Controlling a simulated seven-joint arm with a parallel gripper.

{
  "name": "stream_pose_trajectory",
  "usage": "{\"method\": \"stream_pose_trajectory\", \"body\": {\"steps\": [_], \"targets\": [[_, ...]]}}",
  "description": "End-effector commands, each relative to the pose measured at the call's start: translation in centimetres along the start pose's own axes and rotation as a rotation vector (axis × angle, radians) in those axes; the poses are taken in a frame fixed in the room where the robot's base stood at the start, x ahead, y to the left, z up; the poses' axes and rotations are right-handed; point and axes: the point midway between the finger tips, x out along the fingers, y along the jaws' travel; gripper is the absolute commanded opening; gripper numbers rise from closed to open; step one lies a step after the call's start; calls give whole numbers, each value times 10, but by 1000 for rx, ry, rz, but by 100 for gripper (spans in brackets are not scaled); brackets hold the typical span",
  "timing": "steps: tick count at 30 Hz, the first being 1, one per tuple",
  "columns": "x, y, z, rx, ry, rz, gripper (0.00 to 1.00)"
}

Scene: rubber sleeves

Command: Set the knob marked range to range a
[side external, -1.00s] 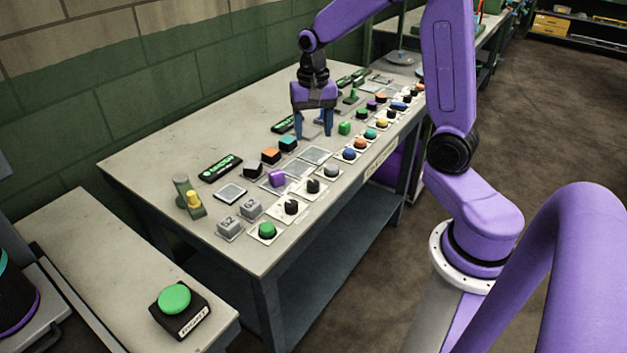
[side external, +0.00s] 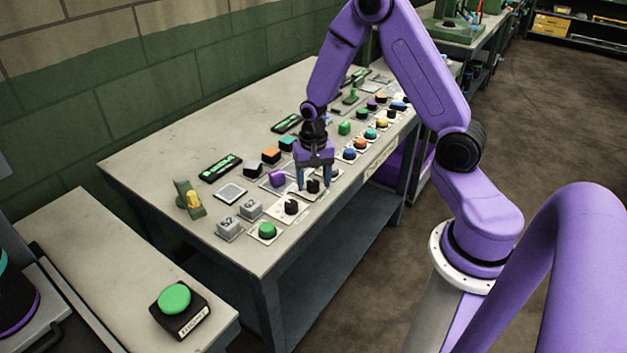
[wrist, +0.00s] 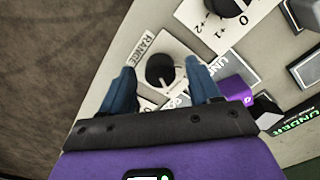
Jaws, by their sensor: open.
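The range knob (wrist: 160,70) is a round black knob on a white plate marked RANGE (wrist: 150,42) in the wrist view. It also shows in the side external view (side external: 313,186), among the controls along the table's front edge. My gripper (wrist: 160,82) is open, with one blue finger on each side of the knob. In the side external view my gripper (side external: 314,188) points down over the same knob. I cannot tell whether the fingers touch it. The plate's setting letters are mostly hidden by the fingers.
Another black knob (wrist: 222,8) with a numbered scale is close beside it. A purple block (wrist: 236,88) lies near the right finger. A green button (side external: 267,230) and grey blocks (side external: 250,208) stand nearby on the table (side external: 150,165). The table's front edge is close.

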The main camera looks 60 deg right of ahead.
Motion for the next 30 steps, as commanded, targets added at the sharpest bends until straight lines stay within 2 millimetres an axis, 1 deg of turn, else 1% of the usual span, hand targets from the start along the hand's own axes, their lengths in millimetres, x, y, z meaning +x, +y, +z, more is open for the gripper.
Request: {"method": "stream_pose_trajectory", "body": {"steps": [3,11,12,14,15,16,17,23,30], "targets": [[4,0,0,0,0,0,62],[5,0,0,0,1,-1,62],[5,0,0,0,1,-1,55],[5,0,0,0,1,-1,36],[5,0,0,0,1,-1,23],[5,0,0,0,1,-1,13],[5,0,0,0,1,-1,6],[5,0,0,-6,1,-1,6],[5,0,0,-78,1,-1,6]]}}
